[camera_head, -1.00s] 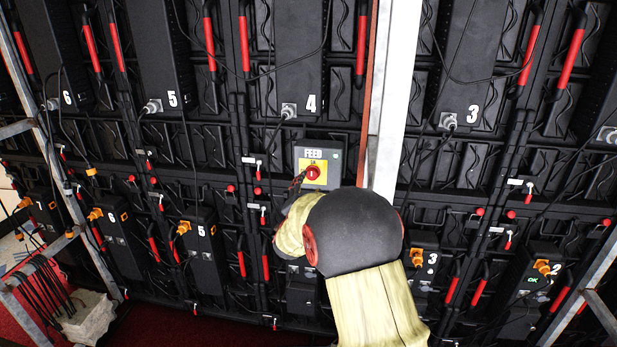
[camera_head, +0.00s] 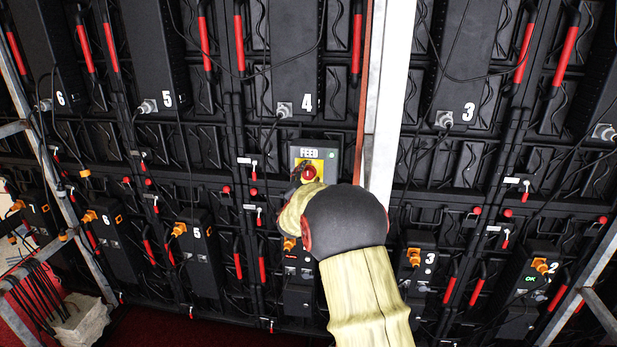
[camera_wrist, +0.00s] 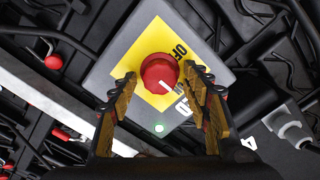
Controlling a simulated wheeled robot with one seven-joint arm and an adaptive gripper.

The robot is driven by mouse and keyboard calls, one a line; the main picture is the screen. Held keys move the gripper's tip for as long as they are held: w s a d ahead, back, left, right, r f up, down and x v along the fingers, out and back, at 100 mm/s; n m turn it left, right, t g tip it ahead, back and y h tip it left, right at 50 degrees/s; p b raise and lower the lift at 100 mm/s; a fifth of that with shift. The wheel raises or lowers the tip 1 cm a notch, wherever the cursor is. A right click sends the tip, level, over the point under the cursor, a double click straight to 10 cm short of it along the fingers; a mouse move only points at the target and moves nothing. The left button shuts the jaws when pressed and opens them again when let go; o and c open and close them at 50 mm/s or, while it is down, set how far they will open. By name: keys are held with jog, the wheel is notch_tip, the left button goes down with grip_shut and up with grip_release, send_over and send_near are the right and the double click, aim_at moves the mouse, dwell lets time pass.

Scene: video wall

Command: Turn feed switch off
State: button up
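The feed switch is a red round knob (camera_head: 309,174) on a yellow plate, on a grey box (camera_head: 330,168) labelled FEED. In the wrist view the knob (camera_wrist: 160,73) is close up, with a white mark pointing to the lower right and a green light (camera_wrist: 159,128) lit on the box. The plate's lettering is partly hidden by a finger. My gripper (camera_wrist: 160,84) is open, with one fingertip on each side of the knob and gaps visible between. In the head view my gripper (camera_head: 299,176) reaches the knob's left side, mostly hidden by my arm.
Black wall panels with numbered boxes, cables and red handles surround the switch. A pale metal post (camera_head: 387,100) stands just right of the box. A cable connector (camera_wrist: 290,125) is at the right in the wrist view. Orange plugs (camera_head: 415,257) sit lower down.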

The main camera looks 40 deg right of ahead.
jog(key=shift+c, duration=1.1)
jog(key=c, duration=0.7)
jog(key=shift+c, duration=0.5)
jog(key=shift+n, duration=0.5)
jog(key=n+p, duration=0.2)
jog(key=n, duration=0.1)
jog(key=shift+a+r+n+p, duration=0.1)
jog(key=shift+n+p, duration=0.3)
jog(key=n+p, duration=0.2)
jog(key=n, duration=0.2)
jog(key=shift+w+n, duration=0.15)
jog(key=shift+n, duration=0.15)
jog(key=n+p, duration=0.3)
jog(key=n, duration=0.1)
jog(key=shift+a, duration=0.1)
jog(key=shift+w+n+p, duration=0.1)
jog(key=shift+n+p, duration=0.9)
jog(key=shift+n, duration=1.5)
